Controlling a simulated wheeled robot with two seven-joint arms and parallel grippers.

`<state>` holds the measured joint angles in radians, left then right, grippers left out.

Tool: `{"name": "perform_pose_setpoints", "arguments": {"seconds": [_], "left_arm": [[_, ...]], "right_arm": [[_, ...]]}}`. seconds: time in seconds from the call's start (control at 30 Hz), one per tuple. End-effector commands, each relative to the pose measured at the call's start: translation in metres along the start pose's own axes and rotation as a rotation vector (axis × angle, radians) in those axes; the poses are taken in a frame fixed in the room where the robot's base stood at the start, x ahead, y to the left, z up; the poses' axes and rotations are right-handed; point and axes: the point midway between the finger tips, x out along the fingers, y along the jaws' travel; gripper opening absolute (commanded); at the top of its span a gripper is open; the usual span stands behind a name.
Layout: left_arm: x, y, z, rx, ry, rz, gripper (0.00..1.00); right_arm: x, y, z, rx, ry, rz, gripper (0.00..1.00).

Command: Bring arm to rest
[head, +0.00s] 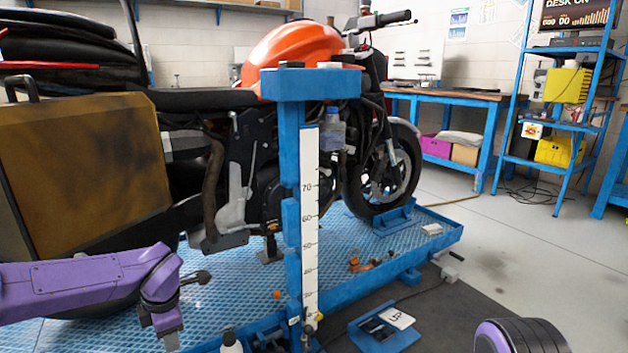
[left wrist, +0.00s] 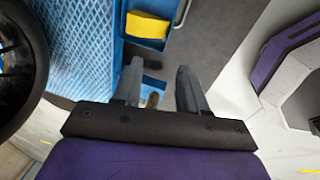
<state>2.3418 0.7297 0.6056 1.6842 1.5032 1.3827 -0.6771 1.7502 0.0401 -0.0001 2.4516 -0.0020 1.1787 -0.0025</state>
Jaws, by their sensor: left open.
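My left arm comes in from the left in the head view. My left gripper (head: 171,341) points down at the bottom edge, in front of the blue lift platform (head: 235,290); only part of it shows. In the left wrist view my left gripper (left wrist: 160,72) has its two grey fingers apart, with nothing held between them. A small brownish thing shows in the gap, too blurred to name. A purple and black part of my right arm (head: 520,337) shows at the bottom right of the head view. My right gripper is out of view.
A motorcycle (head: 290,55) with an orange tank stands on the platform. A blue post (head: 288,140) with a white scale rises in front of it. A yellow item (left wrist: 147,27) lies near the platform's edge. Grey floor (head: 500,240) at the right is clear.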

Motion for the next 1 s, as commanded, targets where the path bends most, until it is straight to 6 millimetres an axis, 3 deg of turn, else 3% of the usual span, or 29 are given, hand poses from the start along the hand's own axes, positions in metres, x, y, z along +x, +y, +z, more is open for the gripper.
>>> {"name": "perform_pose_setpoints", "arguments": {"seconds": [0.17,0.27,0.37,0.47,0.6,0.8,1.0], "left_arm": [[0.029,-0.002,-0.008,0.085,0.09,0.168,0.42],[0.06,-0.012,-0.013,0.192,0.151,0.276,0.42],[0.099,-0.035,-0.016,0.363,0.2,0.381,0.42],[0.151,-0.081,-0.023,0.625,0.22,0.458,0.42],[0.217,-0.17,-0.048,1.024,0.174,0.443,0.42],[0.257,-0.26,-0.093,1.367,0.099,0.317,0.42],[0.277,-0.317,-0.14,1.581,0.074,0.182,0.42]], "right_arm": [[0.002,0.0,0.004,-0.011,-0.016,0.0,0.43],[0.006,0.0,0.008,-0.019,-0.027,0.0,0.43],[0.013,0.0,0.013,-0.027,-0.039,0.0,0.43],[0.022,-0.001,0.019,-0.038,-0.054,-0.001,0.43],[0.035,-0.001,0.027,-0.049,-0.07,-0.002,0.43],[0.047,-0.002,0.033,-0.056,-0.08,-0.003,0.43],[0.058,-0.003,0.036,-0.057,-0.08,-0.004,0.43]]}}
